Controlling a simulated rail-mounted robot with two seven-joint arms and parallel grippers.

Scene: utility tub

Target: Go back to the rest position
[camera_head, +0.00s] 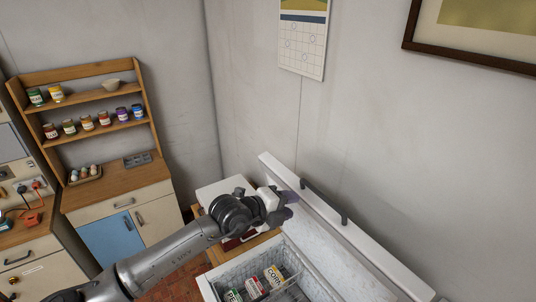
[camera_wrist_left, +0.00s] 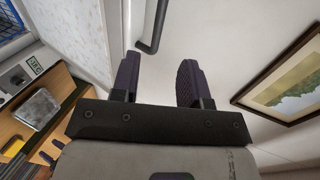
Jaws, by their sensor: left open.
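My left gripper (camera_head: 287,205) is open beside the raised white lid (camera_head: 335,220) of the chest freezer (camera_head: 213,280). The lid has a dark bar handle (camera_head: 325,202), just right of the gripper. In the left wrist view, the two dark fingers (camera_wrist_left: 160,84) stand apart with nothing held between them. The lid handle (camera_wrist_left: 155,28) shows beyond the fingertips there, near the gap between them. I cannot tell from these views whether a finger touches it. My right gripper is not in view.
The open freezer holds several packages (camera_head: 256,285) in a wire basket. A wooden shelf unit (camera_head: 88,98) with jars and a bowl stands at left above a cabinet (camera_head: 130,190). A framed picture (camera_head: 475,35) and a calendar (camera_head: 303,40) hang on the wall.

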